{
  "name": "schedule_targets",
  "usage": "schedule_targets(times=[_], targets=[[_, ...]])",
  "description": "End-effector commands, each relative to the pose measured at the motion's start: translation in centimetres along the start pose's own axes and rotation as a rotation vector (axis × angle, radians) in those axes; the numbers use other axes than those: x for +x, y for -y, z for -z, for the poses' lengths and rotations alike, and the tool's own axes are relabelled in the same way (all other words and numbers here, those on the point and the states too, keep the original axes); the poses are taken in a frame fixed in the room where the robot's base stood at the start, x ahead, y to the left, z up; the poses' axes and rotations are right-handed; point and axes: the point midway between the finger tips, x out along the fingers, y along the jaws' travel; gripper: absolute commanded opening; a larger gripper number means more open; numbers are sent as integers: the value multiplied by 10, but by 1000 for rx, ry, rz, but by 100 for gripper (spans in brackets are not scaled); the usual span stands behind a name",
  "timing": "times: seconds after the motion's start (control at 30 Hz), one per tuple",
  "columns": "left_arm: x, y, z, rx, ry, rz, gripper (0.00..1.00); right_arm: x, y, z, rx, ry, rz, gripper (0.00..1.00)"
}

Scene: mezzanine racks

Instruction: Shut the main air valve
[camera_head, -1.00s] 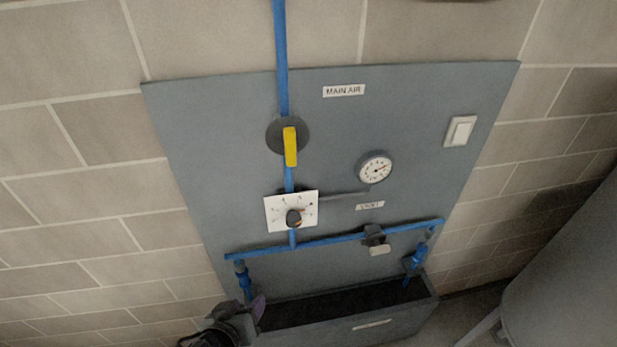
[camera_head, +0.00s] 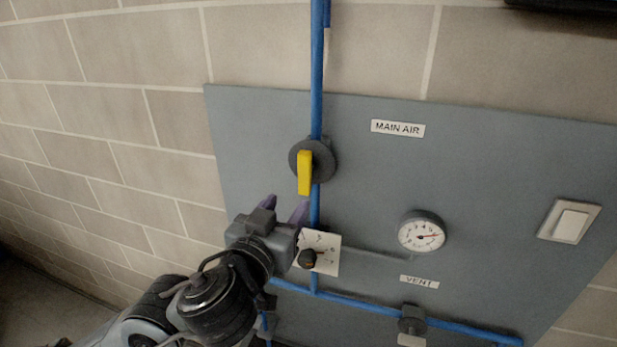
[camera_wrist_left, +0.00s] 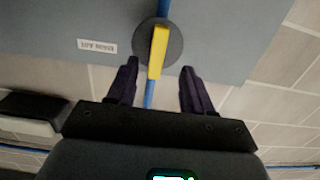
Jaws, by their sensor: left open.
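The main air valve has a yellow lever handle (camera_head: 304,173) on a dark round body (camera_head: 325,161), on the blue vertical pipe below the "MAIN AIR" label (camera_head: 397,128). The handle points down, in line with the pipe. My left gripper (camera_head: 285,207) is open, just below and slightly left of the handle in the head view. In the left wrist view the yellow handle (camera_wrist_left: 158,52) shows between and beyond the two dark fingers (camera_wrist_left: 158,85), with a gap on both sides. I see no contact. My right gripper is not in view.
A white dial plate with a black knob (camera_head: 308,258) sits close beside my left gripper. A pressure gauge (camera_head: 422,232), a "VENT" label (camera_head: 419,282) and a white switch (camera_head: 570,221) are to the right. A blue pipe (camera_head: 370,304) crosses low on the grey panel (camera_head: 260,130).

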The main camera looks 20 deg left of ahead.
Motion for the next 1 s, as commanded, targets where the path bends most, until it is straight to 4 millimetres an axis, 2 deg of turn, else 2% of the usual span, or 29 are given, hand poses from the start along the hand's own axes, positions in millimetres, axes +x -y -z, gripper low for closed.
schedule_targets(times=[0.1, 0.27, 0.7, 1.0], targets=[[-1, 1, 15, 1, -40, 2, 51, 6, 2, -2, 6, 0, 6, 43], [9, 1, 22, 1, -53, 3, 51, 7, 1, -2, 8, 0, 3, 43], [76, 2, 26, 0, -52, 4, 51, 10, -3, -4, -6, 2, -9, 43], [102, 1, 27, -1, -51, 2, 51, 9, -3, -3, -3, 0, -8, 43]])
